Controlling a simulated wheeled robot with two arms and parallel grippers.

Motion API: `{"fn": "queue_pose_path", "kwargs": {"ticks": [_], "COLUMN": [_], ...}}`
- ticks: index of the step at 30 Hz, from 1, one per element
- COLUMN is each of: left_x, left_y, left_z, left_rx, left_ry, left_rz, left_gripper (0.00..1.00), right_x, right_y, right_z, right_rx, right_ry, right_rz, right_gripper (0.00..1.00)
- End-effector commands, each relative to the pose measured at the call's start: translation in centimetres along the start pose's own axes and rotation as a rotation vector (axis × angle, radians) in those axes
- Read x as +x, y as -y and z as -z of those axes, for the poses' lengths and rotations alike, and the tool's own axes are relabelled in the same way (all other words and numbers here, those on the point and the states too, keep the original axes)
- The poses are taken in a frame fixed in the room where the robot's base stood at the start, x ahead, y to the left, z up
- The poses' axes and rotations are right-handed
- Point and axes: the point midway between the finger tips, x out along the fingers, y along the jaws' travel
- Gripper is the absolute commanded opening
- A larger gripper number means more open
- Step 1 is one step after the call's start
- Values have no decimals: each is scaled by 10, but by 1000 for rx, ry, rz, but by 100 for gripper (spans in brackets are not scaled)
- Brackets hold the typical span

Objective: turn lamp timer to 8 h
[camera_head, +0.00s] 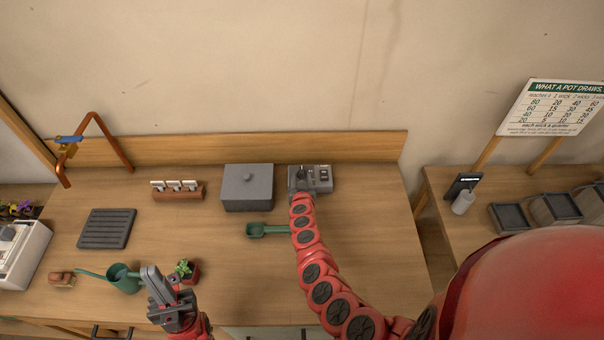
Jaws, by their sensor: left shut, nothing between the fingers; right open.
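The lamp timer appears to be the small grey device (323,180) at the back of the bench, against the wooden backboard. Its dial and markings are too small to read. My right gripper (301,180) is at the left part of this device and hides it; it is open, and I cannot tell whether it touches. My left gripper (153,276) is shut and empty over the front of the bench, between the green watering can and the small potted plant.
A grey lidded box (248,188) stands just left of the device. A green scoop (264,230) lies beside my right arm. The watering can (124,279) and potted plant (188,270) flank my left gripper. A ribbed tray (107,229) lies left; the bench middle is clear.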

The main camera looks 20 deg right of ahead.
Motion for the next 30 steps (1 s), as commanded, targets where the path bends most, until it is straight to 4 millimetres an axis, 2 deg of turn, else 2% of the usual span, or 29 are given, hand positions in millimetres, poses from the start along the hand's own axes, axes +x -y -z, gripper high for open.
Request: {"fn": "queue_pose_path", "kwargs": {"ticks": [7,15,30], "left_x": [-4,-20,-24], "left_y": [0,-1,-1], "left_z": [-1,-3,-4], "left_rx": [0,0,0], "left_ry": [0,0,0], "left_rz": [0,0,0], "left_gripper": [0,0,0], "right_x": [20,40,47], "right_y": [-4,0,-3], "right_z": [-1,-4,-2], "right_rx": [-8,-6,-1], "right_ry": [2,2,4], "right_rz": [-5,2,-5], "right_gripper": [50,50,50]}}
